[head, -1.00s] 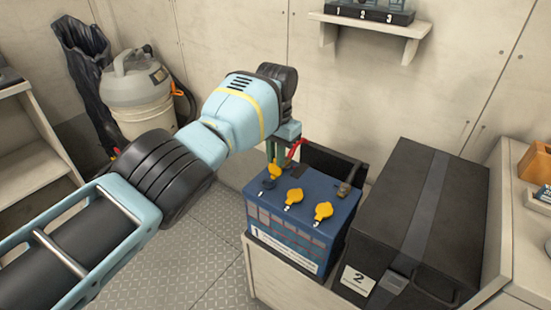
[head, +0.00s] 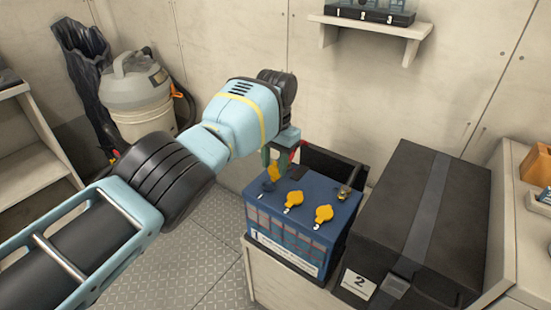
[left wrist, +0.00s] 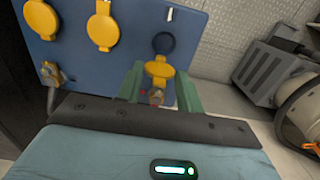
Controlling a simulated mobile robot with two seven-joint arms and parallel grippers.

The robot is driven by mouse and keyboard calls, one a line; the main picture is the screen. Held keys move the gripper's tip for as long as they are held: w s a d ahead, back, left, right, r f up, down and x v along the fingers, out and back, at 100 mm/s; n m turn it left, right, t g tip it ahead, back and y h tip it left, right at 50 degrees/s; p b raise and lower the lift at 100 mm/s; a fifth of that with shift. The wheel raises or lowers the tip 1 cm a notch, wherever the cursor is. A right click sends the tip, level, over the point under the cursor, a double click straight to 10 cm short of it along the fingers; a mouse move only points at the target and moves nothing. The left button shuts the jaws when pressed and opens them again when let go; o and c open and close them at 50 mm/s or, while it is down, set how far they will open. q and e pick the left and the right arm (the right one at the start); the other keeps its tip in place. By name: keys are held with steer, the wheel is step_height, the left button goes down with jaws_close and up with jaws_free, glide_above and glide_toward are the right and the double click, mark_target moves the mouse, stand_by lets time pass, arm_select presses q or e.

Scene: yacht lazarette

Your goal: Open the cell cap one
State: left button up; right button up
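The blue battery (head: 318,208) has three yellow cell caps on its top. Cell cap one (head: 273,172) is the left one and stands tilted up off its seat; in the left wrist view the cap (left wrist: 160,69) is beside a dark round opening (left wrist: 163,43). The middle cap (head: 294,199) and right cap (head: 324,213) lie flat. My left gripper (head: 278,160) is over the battery's back left corner; its green fingers (left wrist: 160,86) are close on both sides of cap one and appear to hold it. My right gripper is not in view.
A black box (head: 410,215) marked 2 stands right of the battery. A wall shelf (head: 370,22) is above. A vacuum (head: 138,90) stands back left.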

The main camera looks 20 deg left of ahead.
arm_select(q)
steer(key=shift+r, duration=0.25)
steer(key=shift+d+r, duration=0.1)
steer(key=shift+r, duration=0.2)
step_height(320, 180, up, 5)
steer(key=shift+w+f, duration=0.1)
steer(key=shift+w, duration=0.05)
steer(key=shift+r, duration=0.45)
steer(key=shift+r+b, duration=0.35)
steer(key=shift+r, duration=0.25)
